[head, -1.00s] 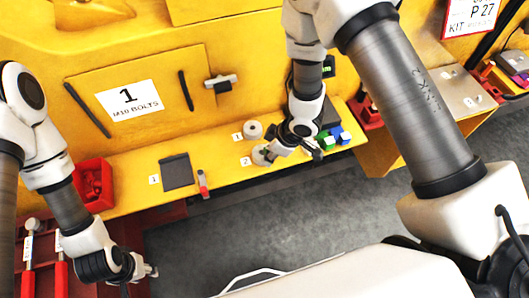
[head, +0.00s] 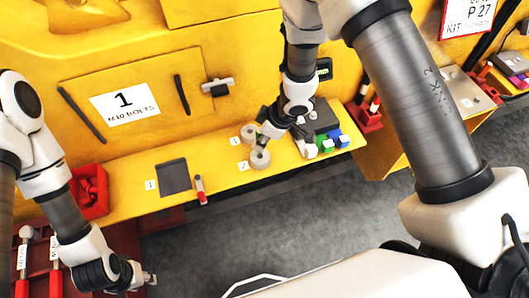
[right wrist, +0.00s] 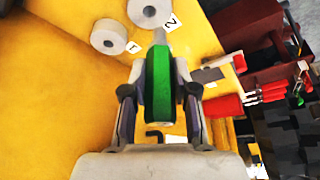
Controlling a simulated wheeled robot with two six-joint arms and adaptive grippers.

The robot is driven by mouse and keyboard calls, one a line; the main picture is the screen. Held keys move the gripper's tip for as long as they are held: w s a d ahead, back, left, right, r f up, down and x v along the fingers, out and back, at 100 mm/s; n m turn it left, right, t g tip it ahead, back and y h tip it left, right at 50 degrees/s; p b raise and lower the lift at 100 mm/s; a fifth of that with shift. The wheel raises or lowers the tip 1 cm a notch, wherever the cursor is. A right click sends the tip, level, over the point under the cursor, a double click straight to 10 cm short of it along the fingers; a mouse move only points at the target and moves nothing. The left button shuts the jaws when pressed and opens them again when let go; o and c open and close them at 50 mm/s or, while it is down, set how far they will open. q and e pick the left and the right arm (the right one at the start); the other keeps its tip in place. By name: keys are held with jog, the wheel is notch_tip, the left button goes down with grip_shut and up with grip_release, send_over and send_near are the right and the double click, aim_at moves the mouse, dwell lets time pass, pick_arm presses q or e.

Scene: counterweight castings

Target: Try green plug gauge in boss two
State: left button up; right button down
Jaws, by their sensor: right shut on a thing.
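The green plug gauge (right wrist: 158,85) is clamped between the two fingers of my right gripper (right wrist: 160,95) in the right wrist view, with its grey tip pointing away towards boss two. Boss two (head: 260,159) is a grey ring on the yellow shelf beside label 2; it also shows at the top of the right wrist view (right wrist: 148,12). In the head view my right gripper (head: 266,138) is just above and behind boss two. Whether the tip touches the boss I cannot tell. My left gripper (head: 151,278) is low at the left, away from the bosses, too small to read.
Boss one (head: 249,133) stands close behind boss two. Right of them are a dark block and green and blue pieces (head: 334,138). A dark square pad (head: 174,176), a red-handled tool (head: 200,190) and a red bin (head: 92,190) lie to the left.

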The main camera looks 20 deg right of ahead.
jog(key=f+b, duration=0.1)
jog(key=b, duration=0.1)
jog(key=w+f+b, duration=0.1)
jog(key=b, duration=0.1)
jog(key=f+b, duration=0.1)
jog(key=b, duration=0.1)
jog(key=shift+w+f, duration=0.35)
jog(key=shift+w, duration=0.05)
jog(key=shift+r, duration=0.1)
jog(key=shift+f, duration=0.5)
dwell(0.3)
jog(key=shift+f+b, duration=1)
jog(key=shift+f, duration=0.5)
dwell(1.5)
dwell(0.7)
jog(key=c, duration=0.8)
grip_release()
